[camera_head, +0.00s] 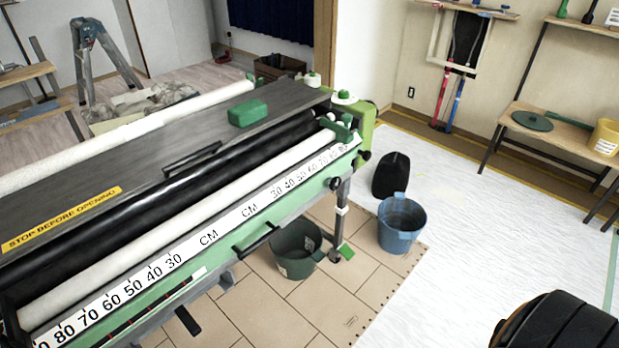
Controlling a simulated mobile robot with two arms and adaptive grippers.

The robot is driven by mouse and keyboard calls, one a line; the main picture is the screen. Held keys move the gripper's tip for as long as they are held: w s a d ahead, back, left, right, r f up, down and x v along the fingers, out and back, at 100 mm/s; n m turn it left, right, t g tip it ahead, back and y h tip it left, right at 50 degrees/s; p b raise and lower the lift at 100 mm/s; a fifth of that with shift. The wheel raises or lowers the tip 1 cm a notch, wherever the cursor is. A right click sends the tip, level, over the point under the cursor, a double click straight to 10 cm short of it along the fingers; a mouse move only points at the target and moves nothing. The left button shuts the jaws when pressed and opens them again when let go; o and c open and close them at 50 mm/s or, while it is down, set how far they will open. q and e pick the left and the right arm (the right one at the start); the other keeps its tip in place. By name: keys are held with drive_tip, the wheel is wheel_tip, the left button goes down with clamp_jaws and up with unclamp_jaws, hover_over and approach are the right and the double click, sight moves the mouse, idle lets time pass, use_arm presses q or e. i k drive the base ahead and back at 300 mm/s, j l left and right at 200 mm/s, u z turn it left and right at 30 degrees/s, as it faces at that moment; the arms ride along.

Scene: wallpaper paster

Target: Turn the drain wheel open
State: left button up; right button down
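The wallpaper paster (190,185) is a long green, black and white machine running from lower left to upper middle. I cannot tell which part is the drain wheel. Small black knobs (335,184) sit on its right end. A small green piece (346,250) is low by the machine's leg, above the floor tiles. A dark green bucket (297,250) stands under the machine's right end. Neither gripper is in view. A black rounded part at the bottom right corner looks like my own arm.
A blue bucket (401,226) and a black object (391,176) stand right of the machine. A bench (560,135) with a yellow bucket (605,138) is at the right wall. The white floor sheet (480,230) between them is clear.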

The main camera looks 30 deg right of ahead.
sight(335, 184)
drive_tip(key=l+u, duration=0.3)
drive_tip(key=l, duration=0.85)
drive_tip(key=l+u, duration=0.3)
drive_tip(key=l, duration=0.9)
drive_tip(key=k, duration=0.05)
